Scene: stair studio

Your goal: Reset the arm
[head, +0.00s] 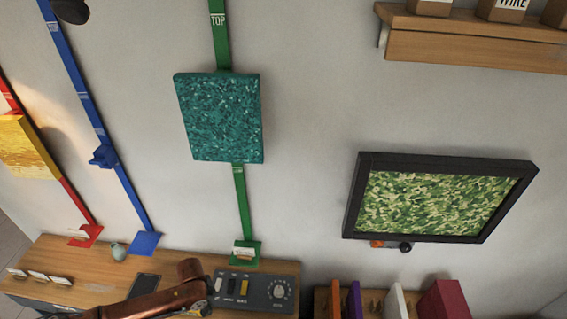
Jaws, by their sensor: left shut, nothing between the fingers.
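My left arm, copper-brown, comes in at the bottom edge of the head view, over the wooden desk (75,258). My left gripper (192,290) is at the end of it, just left of the dark control panel (256,290). It is shut and holds nothing. The picture's lower edge cuts off part of the arm. My right gripper is not in view.
A teal speckled panel (219,117) is on a green wall strip, and a blue strip (85,95) is left of it. A black-framed green picture (440,197) hangs at right. A wooden shelf (470,45) is above. Books (445,300) stand at lower right.

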